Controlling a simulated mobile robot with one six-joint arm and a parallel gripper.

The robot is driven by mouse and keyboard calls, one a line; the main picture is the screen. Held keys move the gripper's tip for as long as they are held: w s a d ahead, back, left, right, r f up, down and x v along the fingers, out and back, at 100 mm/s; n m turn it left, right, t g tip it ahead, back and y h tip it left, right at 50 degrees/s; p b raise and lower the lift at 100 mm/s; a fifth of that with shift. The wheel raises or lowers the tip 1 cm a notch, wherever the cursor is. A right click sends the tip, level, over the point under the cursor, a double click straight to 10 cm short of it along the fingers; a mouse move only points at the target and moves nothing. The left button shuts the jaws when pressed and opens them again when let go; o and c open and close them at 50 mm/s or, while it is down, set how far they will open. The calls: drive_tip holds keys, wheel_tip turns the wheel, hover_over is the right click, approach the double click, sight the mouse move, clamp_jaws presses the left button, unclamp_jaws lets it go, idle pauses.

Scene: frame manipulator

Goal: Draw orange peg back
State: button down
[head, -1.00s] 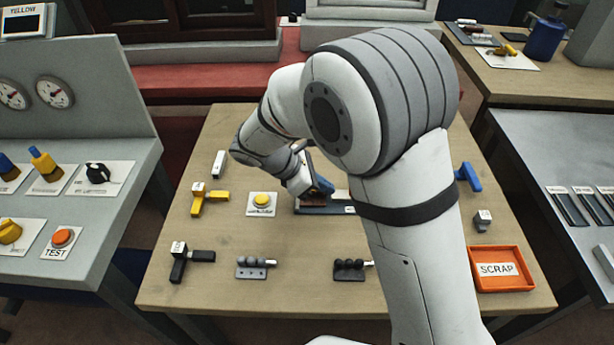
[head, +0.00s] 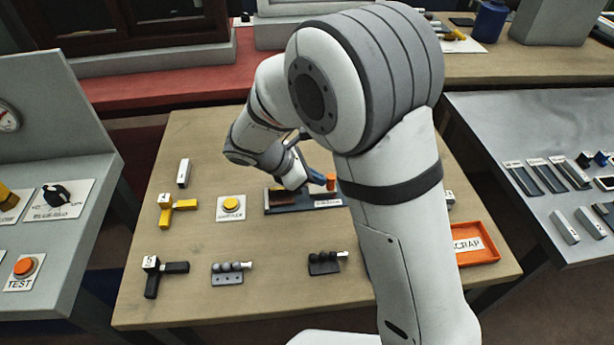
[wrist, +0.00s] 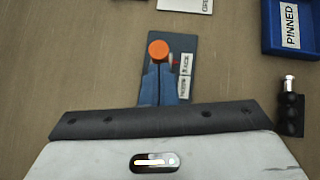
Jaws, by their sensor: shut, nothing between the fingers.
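The orange peg (wrist: 158,50) shows in the wrist view as a round orange head on a dark plate (wrist: 183,52) with small white labels. In the head view the peg (head: 330,181) stands upright at the right part of a dark fixture (head: 275,208). My gripper (wrist: 158,75) has blue fingers together, with their tips right at the near side of the peg. In the head view my gripper (head: 319,177) is just left of the peg. I cannot tell whether the fingertips touch it. Nothing is held.
A yellow button (head: 231,203) and a yellow T-handle (head: 170,210) are left of the fixture. An orange scrap tray (head: 478,240) is at the table's right. The wrist view shows a blue PINNED tray (wrist: 267,38).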

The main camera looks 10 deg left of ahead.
idle(0.3)
drive_tip(key=a, duration=0.1)
drive_tip(key=s+a+p, duration=0.1)
drive_tip(key=a, duration=0.1)
drive_tip(key=shift+s+a+r+p, duration=0.1)
drive_tip(key=shift+s+a+p, duration=0.15)
drive_tip(key=shift+p, duration=0.05)
drive_tip(key=v, duration=1)
drive_tip(key=shift+a, duration=0.1)
